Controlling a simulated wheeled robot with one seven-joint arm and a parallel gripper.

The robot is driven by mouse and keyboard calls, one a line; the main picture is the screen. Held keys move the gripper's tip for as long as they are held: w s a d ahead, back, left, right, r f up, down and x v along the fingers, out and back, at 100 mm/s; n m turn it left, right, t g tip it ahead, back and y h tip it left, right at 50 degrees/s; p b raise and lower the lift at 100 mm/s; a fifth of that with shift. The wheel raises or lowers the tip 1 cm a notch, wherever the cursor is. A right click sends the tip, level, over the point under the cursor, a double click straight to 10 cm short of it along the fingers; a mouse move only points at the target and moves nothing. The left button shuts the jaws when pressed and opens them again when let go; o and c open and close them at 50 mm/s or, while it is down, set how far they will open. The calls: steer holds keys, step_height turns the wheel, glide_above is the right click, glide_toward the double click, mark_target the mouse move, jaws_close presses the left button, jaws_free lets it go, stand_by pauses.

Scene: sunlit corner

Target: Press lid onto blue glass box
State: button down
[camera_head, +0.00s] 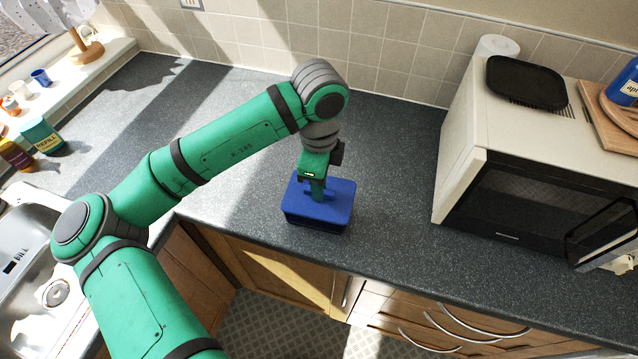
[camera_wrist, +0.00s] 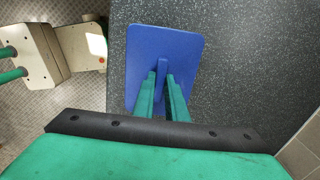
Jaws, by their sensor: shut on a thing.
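The blue lid (camera_head: 335,189) is a flat rounded rectangle with a raised handle, on top of the dark blue glass box (camera_head: 316,223) on the counter. My gripper (camera_head: 317,197) points down from above and is shut on the lid's handle. In the wrist view the lid (camera_wrist: 185,45) fills the upper middle, and both green fingers of my gripper (camera_wrist: 163,82) pinch its upright handle. The lid hides the box there. In the head view the lid looks level over the box; I cannot tell whether it is fully seated.
The grey speckled counter (camera_head: 395,150) is clear around the box. A white microwave (camera_head: 462,150) with its door ajar stands to the right. A sink (camera_head: 25,260) is at the left, near bottles (camera_head: 40,136). The counter's front edge runs close below the box.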

steer(key=c, duration=1.7)
jaws_free()
steer(key=shift+o, duration=0.6)
steer(key=o, duration=0.4)
steer(key=shift+c, duration=0.2)
steer(key=shift+r, duration=0.1)
steer(key=shift+r, duration=3.4)
steer(key=shift+c, duration=0.3)
